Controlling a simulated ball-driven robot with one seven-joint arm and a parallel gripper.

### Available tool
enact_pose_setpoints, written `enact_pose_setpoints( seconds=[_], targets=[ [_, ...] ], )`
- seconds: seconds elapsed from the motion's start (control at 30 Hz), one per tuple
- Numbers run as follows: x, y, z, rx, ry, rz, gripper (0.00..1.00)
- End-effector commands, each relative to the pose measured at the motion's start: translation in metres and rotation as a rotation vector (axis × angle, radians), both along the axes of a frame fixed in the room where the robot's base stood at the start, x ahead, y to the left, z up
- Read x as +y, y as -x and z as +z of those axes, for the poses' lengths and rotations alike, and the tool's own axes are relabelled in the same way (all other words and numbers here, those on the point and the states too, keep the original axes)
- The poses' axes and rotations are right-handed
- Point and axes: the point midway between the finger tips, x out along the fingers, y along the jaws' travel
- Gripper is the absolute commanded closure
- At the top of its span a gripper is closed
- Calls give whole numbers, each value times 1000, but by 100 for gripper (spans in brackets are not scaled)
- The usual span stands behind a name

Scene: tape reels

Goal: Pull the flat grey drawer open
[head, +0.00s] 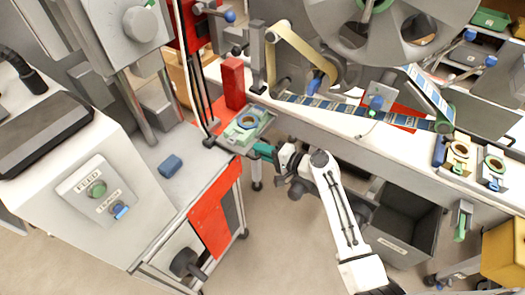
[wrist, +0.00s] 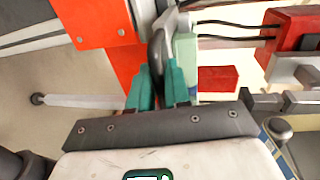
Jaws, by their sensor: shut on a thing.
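The flat grey drawer (head: 266,121) shows in the head view as a shallow tray between the left machine and the long white bench. A pale green piece with an orange-brown ring (head: 247,121) lies in it. My gripper (head: 262,151) is at the drawer's near edge, its teal fingers low against the front. In the wrist view my gripper (wrist: 160,92) has its two teal fingers closed around a curved grey handle (wrist: 158,52). The fingers and my arm hide part of the drawer front, and its full outline is not clear in the wrist view.
A red block (head: 232,82) stands behind the drawer. A red-panelled cabinet (head: 213,215) is at the left, with a blue block (head: 171,166) on its top. A grey open bin (head: 405,225) is under the bench at the right. Bare floor lies in front.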

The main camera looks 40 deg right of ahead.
Motion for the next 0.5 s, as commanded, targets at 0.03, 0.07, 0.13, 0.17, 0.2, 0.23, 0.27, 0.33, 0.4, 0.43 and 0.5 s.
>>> enact_pose_setpoints(
  seconds=[0.03, 0.07, 0.13, 0.17, 0.2, 0.23, 0.27, 0.33, 0.4, 0.43, 0.5],
  targets=[
    [0, 1, -1, 1, -1, 0, 100],
    [0, 1, -1, 2, 0, 0, 100],
    [3, 1, -1, 2, -1, 1, 100],
    [4, 2, 0, 2, -1, 1, 100],
    [8, 2, 0, 2, 0, 2, 100],
    [10, 3, 0, 2, 0, 2, 100],
    [14, 4, 0, 2, -1, 2, 100],
    [24, 8, 0, 4, -1, 4, 100],
    [37, 11, 1, 4, -1, 5, 100],
    [43, 13, 1, 4, -1, 5, 100],
    [59, 18, 1, 5, -1, 6, 100]
  ],
)
